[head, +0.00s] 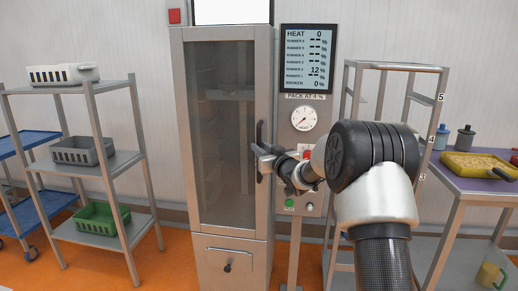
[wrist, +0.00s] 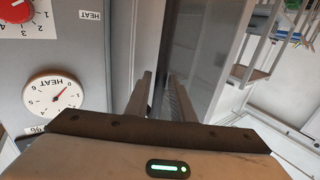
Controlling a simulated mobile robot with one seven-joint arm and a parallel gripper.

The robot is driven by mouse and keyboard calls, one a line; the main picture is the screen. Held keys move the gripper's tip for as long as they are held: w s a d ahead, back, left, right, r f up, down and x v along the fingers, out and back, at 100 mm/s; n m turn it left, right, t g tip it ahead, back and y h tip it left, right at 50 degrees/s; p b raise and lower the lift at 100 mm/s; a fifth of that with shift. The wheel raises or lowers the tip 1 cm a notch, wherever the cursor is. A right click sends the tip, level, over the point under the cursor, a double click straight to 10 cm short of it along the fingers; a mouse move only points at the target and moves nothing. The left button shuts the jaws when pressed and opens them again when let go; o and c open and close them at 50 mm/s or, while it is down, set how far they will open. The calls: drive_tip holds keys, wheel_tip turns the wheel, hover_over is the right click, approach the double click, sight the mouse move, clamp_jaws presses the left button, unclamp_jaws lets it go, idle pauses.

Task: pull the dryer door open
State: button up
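The dryer is a tall grey metal cabinet with a dark glass door (head: 222,130), which looks closed in the head view. A dark upright handle (head: 260,132) stands on the door's right edge. My gripper (head: 261,158) is at this handle, reaching in from the right and covering part of it. In the wrist view the two fingers (wrist: 162,92) stand apart with a narrow gap, pointing at the cabinet front. The handle does not show clearly between them, so I cannot tell whether they press on it.
A control panel (head: 305,150) with a display and heat dial stands just right of the door, close to my arm. A shelf rack with bins (head: 112,163) is at left. A metal frame (head: 440,130) and purple table (head: 470,183) are at right. Some orange floor (head: 165,262) is clear at left.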

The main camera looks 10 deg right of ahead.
drive_tip(key=shift+x, duration=0.95)
drive_tip(key=shift+c, duration=0.2)
clamp_jaws()
